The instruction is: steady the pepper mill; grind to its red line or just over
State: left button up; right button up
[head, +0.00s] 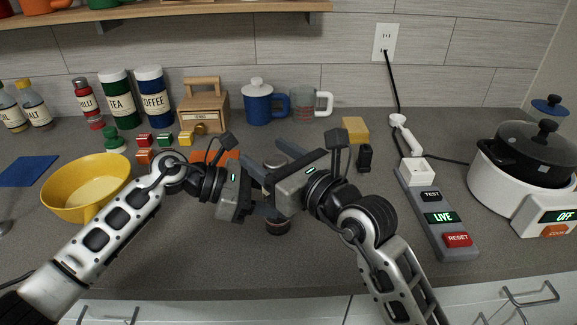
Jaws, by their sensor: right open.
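The pepper mill (277,227) stands upright on the counter at the middle of the head view. Its dark round lower part shows below my grippers, and most of its body is hidden behind them. Its red line cannot be made out. My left gripper (268,208) is at the mill's body from the left, with its fingers at the mill; whether they are closed on it is hidden. My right gripper (283,163) is open, higher up, with its fingers around or beside the mill's upper part; contact cannot be told.
A yellow bowl (88,190) stands at left. A grey power strip (437,215) reading LIVE and a white cooker (515,200) reading OFF are at right. Canisters, a wooden box (203,108) and mugs line the wall. The front counter is mostly clear.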

jog(key=v, duration=1.1)
jog(key=shift+s, duration=0.2)
jog(key=w+a+r+g, duration=0.1)
jog(key=w+a+g, duration=0.1)
jog(key=w, duration=0.1)
jog(key=w+a+r+n+g, duration=0.1)
jog(key=w+a+r, duration=0.1)
jog(key=w, duration=0.1)
jog(key=w+a+r+g, duration=0.1)
jog(key=w+a+g, duration=0.1)
jog(key=w+a, duration=0.1)
jog(key=shift+w+r+g, duration=0.3)
jog(key=shift+r, duration=0.1)
jog(key=a+n+g+h, duration=0.2)
jog(key=a+n+g, duration=0.2)
jog(key=a+g, duration=0.15)
notch_tip(320, 180, up, 8)
jog(key=n+g+h, duration=0.3)
jog(key=n+h, duration=0.2)
jog(key=h, duration=0.5)
send_over(271, 154)
jog(key=s, duration=0.2)
jog(key=f, duration=1.2)
jog(key=shift+w+d, duration=0.2)
jog(key=shift+d, duration=0.15)
